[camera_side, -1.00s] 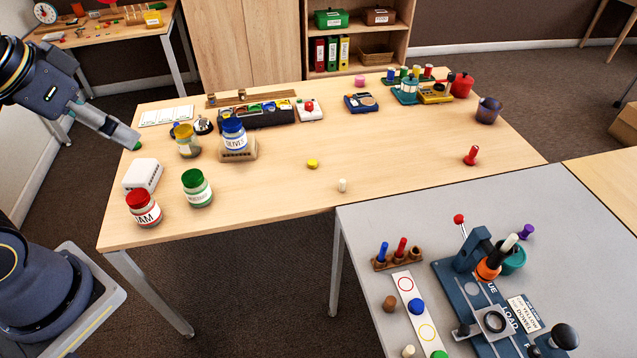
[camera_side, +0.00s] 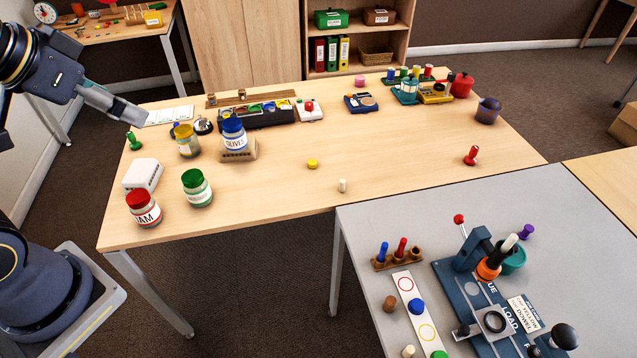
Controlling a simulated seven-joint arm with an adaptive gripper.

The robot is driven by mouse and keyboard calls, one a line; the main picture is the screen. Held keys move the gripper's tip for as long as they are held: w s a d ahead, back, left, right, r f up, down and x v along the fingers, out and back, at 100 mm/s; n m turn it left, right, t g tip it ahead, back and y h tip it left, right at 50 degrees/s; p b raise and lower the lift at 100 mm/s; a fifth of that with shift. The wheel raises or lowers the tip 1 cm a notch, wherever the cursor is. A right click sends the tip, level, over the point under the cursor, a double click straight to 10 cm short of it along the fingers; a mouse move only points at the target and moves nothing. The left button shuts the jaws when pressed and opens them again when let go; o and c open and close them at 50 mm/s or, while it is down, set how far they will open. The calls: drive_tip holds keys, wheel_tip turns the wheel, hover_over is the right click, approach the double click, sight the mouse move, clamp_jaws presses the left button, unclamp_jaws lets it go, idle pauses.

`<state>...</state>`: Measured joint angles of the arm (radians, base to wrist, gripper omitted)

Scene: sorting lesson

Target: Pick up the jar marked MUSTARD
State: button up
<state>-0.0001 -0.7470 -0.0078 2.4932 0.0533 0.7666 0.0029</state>
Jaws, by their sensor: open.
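A jar with a yellow lid (camera_side: 187,140) stands upright toward the left of the wooden table; its label is too small to read. A red-lidded jar marked JAM (camera_side: 144,209) stands near the front left edge, with a green-lidded jar (camera_side: 197,188) beside it, its label not readable. A blue-lidded jar marked OLIVES (camera_side: 233,136) stands upright on a wooden stand (camera_side: 240,155). My gripper (camera_side: 143,115) is open and holds nothing visible. It is above the table's back left corner, up and left of the yellow-lidded jar and apart from it.
A green peg-like piece (camera_side: 134,141) stands below my gripper. A white box (camera_side: 142,175) lies behind the JAM jar. A bell (camera_side: 203,125) and a dark tray (camera_side: 255,115) are close behind the yellow-lidded jar. The table's middle is mostly clear.

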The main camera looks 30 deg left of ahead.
drive_tip(key=w, duration=0.4)
drive_tip(key=n+g, duration=0.1)
drive_tip(key=g, duration=0.2)
hover_over(186, 180)
drive_tip(key=s, duration=0.4)
wheel_tip(186, 180, down, 26)
drive_tip(key=x, duration=1)
drive_tip(key=shift+w+d+f, duration=0.2)
drive_tip(key=shift+d+f, duration=0.05)
drive_tip(key=shift+f, duration=0.15)
drive_tip(key=shift+d+x, duration=0.1)
drive_tip(key=shift+x, duration=1.25)
drive_tip(key=shift+d+x, duration=0.15)
drive_tip(key=shift+x, duration=1.25)
drive_tip(key=shift+s, duration=0.1)
drive_tip(key=shift+c, duration=0.4)
